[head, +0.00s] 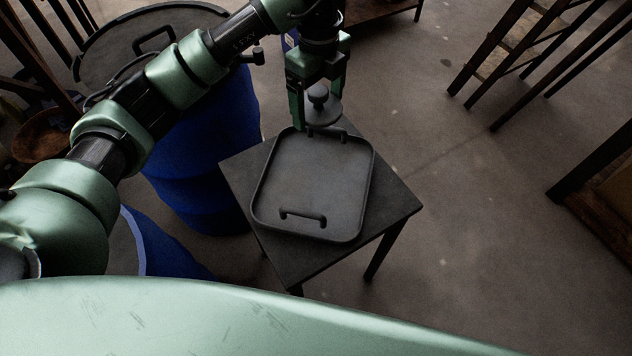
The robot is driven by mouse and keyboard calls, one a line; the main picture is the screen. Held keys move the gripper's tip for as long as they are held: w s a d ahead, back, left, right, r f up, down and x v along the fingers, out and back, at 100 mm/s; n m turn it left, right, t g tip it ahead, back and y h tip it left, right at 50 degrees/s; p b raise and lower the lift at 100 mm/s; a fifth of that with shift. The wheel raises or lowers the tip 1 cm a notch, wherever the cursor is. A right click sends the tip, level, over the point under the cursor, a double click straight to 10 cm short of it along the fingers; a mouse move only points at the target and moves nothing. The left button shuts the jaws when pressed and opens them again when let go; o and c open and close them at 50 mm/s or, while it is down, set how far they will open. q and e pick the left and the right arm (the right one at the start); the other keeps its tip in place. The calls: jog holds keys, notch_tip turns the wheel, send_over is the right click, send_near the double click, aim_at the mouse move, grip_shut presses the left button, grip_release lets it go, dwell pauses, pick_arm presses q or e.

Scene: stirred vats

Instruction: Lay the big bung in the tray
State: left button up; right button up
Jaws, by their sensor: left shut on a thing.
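The big bung (323,114) is a dark grey disc with a round knob on top. My left gripper (318,99) points down and is shut on it, with the fingers at either side of the knob. The bung appears upright, at the far edge of the tray in the picture; its exact height above the tray or table is hard to tell. The tray (315,185) is dark grey and shallow, with a raised rim and a handle at its near and far ends. It looks empty. My right gripper is not in view.
The tray sits on a small dark table (392,200). A blue vat (205,150) with a dark top stands left of it, and another blue vat (165,250) stands nearer, partly hidden by my arm. Wooden ladder-like frames (510,45) stand at upper right. The floor between is clear.

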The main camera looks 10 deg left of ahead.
aim_at(319, 171)
pick_arm(q)
jog(key=shift+d+r+n, duration=0.1)
jog(key=shift+n, duration=0.6)
notch_tip(319, 171, down, 20)
jog(key=shift+w+r, duration=0.1)
jog(key=shift+f, duration=0.25)
jog(key=o, duration=1.2)
jog(key=shift+r, duration=0.15)
notch_tip(319, 171, up, 12)
jog(key=b, duration=0.1)
